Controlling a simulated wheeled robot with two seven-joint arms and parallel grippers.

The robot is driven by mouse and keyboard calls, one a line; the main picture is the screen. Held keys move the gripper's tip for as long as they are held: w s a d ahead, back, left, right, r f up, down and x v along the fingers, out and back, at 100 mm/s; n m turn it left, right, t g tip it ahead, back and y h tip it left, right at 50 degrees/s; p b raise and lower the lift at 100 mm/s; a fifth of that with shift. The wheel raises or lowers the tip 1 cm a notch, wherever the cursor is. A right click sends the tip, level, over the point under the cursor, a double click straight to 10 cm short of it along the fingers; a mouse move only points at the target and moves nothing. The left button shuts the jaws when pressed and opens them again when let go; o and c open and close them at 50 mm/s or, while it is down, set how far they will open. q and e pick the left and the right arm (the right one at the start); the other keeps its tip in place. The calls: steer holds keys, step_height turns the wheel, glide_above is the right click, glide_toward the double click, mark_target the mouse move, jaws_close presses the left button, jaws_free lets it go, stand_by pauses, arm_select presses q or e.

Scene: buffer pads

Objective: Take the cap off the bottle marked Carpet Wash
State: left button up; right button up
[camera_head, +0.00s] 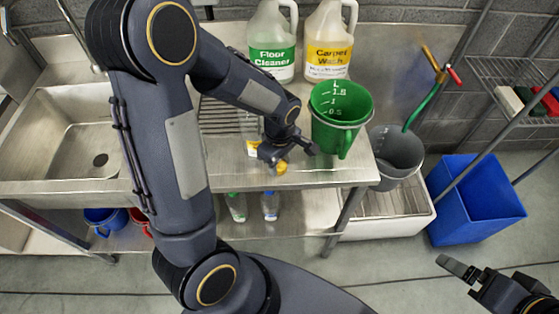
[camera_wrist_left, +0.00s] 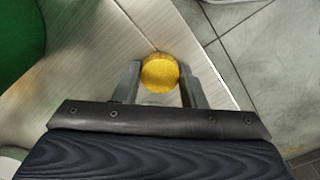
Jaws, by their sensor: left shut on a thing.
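The white jug marked Carpet Wash (camera_head: 328,58) stands upright at the back of the steel counter in the head view. Its top is cut off by the picture edge, so its mouth does not show. My left gripper (camera_head: 279,160) is near the counter's front edge, well in front of the jug. It is shut on a round yellow cap (camera_head: 281,168). The wrist view shows the yellow cap (camera_wrist_left: 160,73) between the two fingertips. My right gripper (camera_head: 460,269) is at the lower right, away from the counter; its finger gap is unclear.
A Floor Cleaner jug (camera_head: 271,50) stands left of the Carpet Wash jug. A green measuring jug (camera_head: 340,105) stands in front of them. A yellow-labelled item (camera_head: 252,148) is partly hidden by my left gripper. A grey bucket (camera_head: 397,155) and blue bin (camera_head: 475,200) are at right.

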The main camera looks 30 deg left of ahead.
arm_select(q)
steer(key=shift+f, duration=0.15)
steer(key=o, duration=1.1)
steer(key=shift+c, duration=0.2)
